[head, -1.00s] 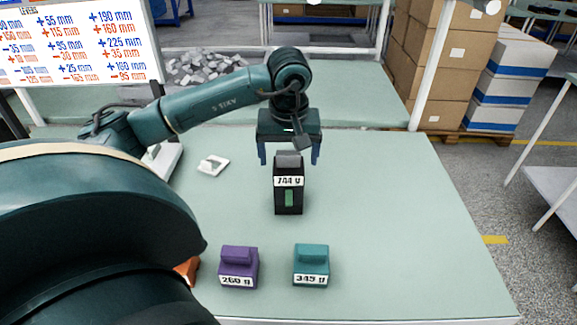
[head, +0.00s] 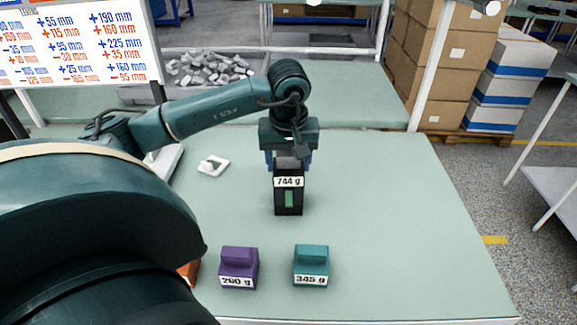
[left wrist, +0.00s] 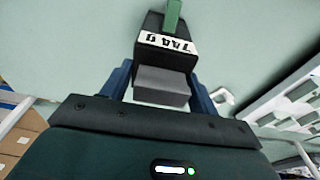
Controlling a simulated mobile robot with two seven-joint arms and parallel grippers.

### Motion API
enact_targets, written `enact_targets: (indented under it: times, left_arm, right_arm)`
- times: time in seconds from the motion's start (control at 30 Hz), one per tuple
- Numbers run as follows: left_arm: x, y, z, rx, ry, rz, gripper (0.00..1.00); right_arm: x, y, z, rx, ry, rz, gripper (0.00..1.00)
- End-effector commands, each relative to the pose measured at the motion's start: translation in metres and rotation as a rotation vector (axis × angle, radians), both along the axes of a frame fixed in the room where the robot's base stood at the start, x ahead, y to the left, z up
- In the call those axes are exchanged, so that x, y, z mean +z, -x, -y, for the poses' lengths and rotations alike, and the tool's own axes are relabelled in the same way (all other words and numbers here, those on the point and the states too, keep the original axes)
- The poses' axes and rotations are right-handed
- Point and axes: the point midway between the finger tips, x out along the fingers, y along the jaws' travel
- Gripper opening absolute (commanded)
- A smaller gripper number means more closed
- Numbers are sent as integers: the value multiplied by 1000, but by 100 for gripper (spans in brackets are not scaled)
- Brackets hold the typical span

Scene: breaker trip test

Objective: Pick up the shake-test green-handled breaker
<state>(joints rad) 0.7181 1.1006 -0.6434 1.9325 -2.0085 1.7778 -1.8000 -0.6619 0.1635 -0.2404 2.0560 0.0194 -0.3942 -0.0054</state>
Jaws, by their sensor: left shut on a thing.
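The green-handled breaker (head: 289,199) is a black block with a green handle on its front, a white label reading 744 g and a grey top. It stands upright on the table in the middle of the head view. My left gripper (head: 288,165) comes down over it from above and is shut on its grey top part. In the left wrist view the breaker (left wrist: 165,54) lies between the two blue fingers, with its green handle at the top edge. My right gripper is not in view.
A purple block (head: 238,267) labelled 260 g and a teal block (head: 311,265) labelled 345 g stand near the front edge. A small white piece (head: 213,166) lies left of the breaker. A grey bin of grey pieces (head: 207,70) stands behind. The table's right side is clear.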

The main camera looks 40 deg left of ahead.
Motion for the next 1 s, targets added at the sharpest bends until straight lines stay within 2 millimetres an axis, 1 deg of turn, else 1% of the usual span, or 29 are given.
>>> enact_targets:
  times: [0.03,0.4,0.47,0.83,0.93,1.0]
  left_arm:
    - [0,0,0,0,0,0,34]
    - [0,0,0,0,0,0,4]
    - [0,0,0,0,0,0,0]
    - [3,-1,0,2,0,5,0]
    - [11,-2,0,1,0,9,0]
    - [21,-2,0,1,0,11,0]
  right_arm:
    - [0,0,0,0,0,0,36]
    - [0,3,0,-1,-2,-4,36]
    - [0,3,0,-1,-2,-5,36]
    - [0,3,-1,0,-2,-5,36]
    - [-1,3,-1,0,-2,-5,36]
    - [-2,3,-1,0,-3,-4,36]
